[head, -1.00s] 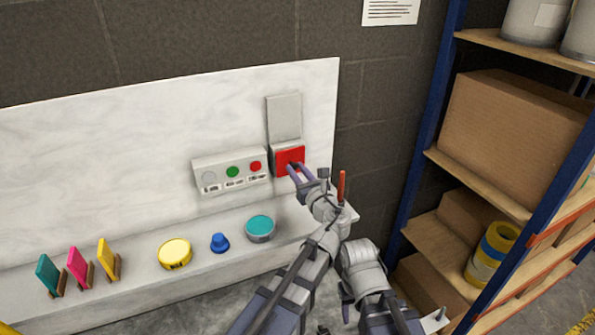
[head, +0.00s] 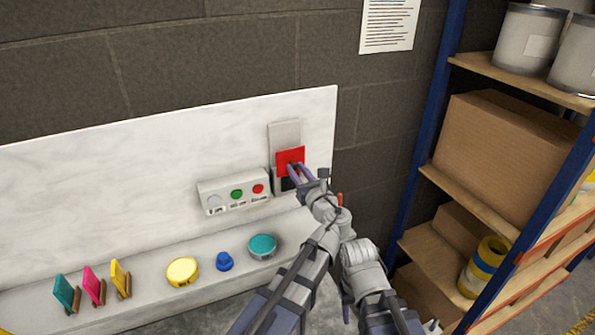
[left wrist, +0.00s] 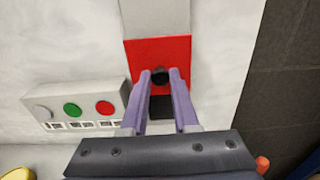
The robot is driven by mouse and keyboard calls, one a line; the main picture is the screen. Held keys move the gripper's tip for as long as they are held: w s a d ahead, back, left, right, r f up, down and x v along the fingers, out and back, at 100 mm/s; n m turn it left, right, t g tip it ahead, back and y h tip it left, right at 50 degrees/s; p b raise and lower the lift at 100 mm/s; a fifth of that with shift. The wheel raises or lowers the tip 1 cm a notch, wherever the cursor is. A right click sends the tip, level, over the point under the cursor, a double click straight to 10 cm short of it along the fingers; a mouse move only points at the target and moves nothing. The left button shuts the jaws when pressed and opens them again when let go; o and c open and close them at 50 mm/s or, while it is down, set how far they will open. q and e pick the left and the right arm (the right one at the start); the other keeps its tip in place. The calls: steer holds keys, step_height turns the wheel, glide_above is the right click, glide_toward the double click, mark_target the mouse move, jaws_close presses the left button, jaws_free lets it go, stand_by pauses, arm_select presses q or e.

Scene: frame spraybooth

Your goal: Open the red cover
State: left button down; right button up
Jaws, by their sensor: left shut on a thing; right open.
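The red cover (head: 289,157) is a flat red plate on a grey box on the white wall panel. It also shows in the left wrist view (left wrist: 148,52), below a grey plate (left wrist: 155,18). It stands partly raised, with a dark area (left wrist: 161,108) visible below its lower edge. My left gripper (head: 298,172) is in front of the cover. In the left wrist view its two purple fingers (left wrist: 164,82) are shut on a small black knob (left wrist: 160,76) at the cover's lower part. My right gripper is not visible.
A control box (head: 234,191) with grey, green and red buttons is just left of the cover. The ledge below holds a teal tin (head: 262,245), a blue knob-shaped object (head: 224,262), a yellow tin (head: 182,271) and coloured plates. A shelf with boxes (head: 507,145) stands right.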

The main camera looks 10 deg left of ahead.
arm_select(q)
steer(key=c, duration=0.7)
jaws_free()
steer(key=shift+s, duration=0.15)
